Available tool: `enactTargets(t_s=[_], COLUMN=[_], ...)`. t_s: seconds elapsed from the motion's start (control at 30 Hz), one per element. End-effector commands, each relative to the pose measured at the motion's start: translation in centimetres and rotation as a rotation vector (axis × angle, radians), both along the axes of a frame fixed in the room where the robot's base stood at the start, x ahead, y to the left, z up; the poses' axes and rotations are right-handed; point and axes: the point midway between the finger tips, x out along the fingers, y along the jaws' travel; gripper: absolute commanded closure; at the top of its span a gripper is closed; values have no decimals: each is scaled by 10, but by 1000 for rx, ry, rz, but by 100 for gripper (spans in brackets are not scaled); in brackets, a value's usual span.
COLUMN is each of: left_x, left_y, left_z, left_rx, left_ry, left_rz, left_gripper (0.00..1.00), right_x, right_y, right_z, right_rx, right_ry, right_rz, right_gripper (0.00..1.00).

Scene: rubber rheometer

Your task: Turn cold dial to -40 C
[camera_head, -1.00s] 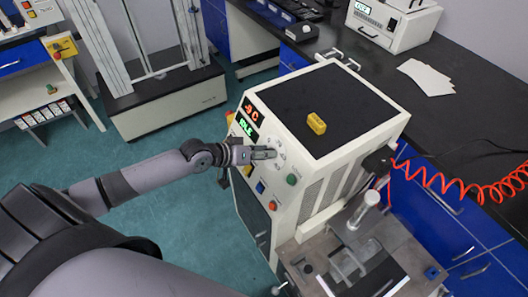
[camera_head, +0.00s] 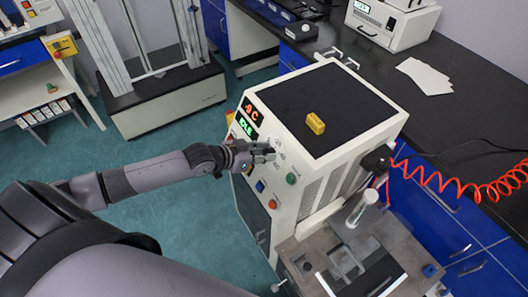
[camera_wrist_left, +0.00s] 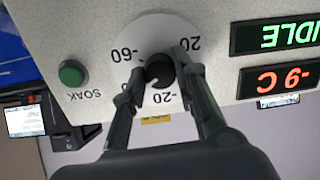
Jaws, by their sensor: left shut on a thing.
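The cold dial is a black round knob (camera_wrist_left: 160,72) on a pale disc (camera_wrist_left: 150,35) marked -60, -20 and 20, seen upside down in the left wrist view. My left gripper (camera_wrist_left: 160,78) has one finger on each side of the knob and is shut on it. In the head view my left gripper (camera_head: 268,152) is at the front panel of the white machine (camera_head: 335,145) and hides the knob. The temperature display (camera_wrist_left: 276,78) reads -9 C. The knob's pointer cannot be made out. My right gripper is not in view.
The green SOAK button (camera_wrist_left: 72,73) is beside the dial. The IDLE display (camera_wrist_left: 280,36) is on the other side. Blue (camera_head: 260,187) and red (camera_head: 272,204) buttons sit lower on the panel. A yellow block (camera_head: 316,123) lies on the machine's black top.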

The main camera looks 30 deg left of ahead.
Motion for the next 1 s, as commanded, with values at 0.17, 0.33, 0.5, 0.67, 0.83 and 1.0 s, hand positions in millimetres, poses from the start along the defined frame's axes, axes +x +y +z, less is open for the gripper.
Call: enactTargets(t_s=[0.17, 0.33, 0.5, 0.67, 0.83, 1.0], left_x=[-1, -1, -1, 0, 0, -1], left_y=[0, 0, 0, 0, 0, 1], left_z=[-2, -2, -1, -1, 0, 0], left_rx=[4, 4, 4, 3, 3, 3], left_ry=[1, 2, 1, 1, 0, 0], left_rz=[-2, -2, -2, -2, -2, -2], left_gripper=[100, 100, 65, 55, 53, 53], right_x=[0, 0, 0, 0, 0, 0], right_y=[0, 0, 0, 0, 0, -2], right_z=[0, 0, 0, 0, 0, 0], right_rx=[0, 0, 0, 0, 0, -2], right_ry=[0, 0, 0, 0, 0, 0], right_rz=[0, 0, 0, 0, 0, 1], right_gripper=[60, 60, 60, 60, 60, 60])
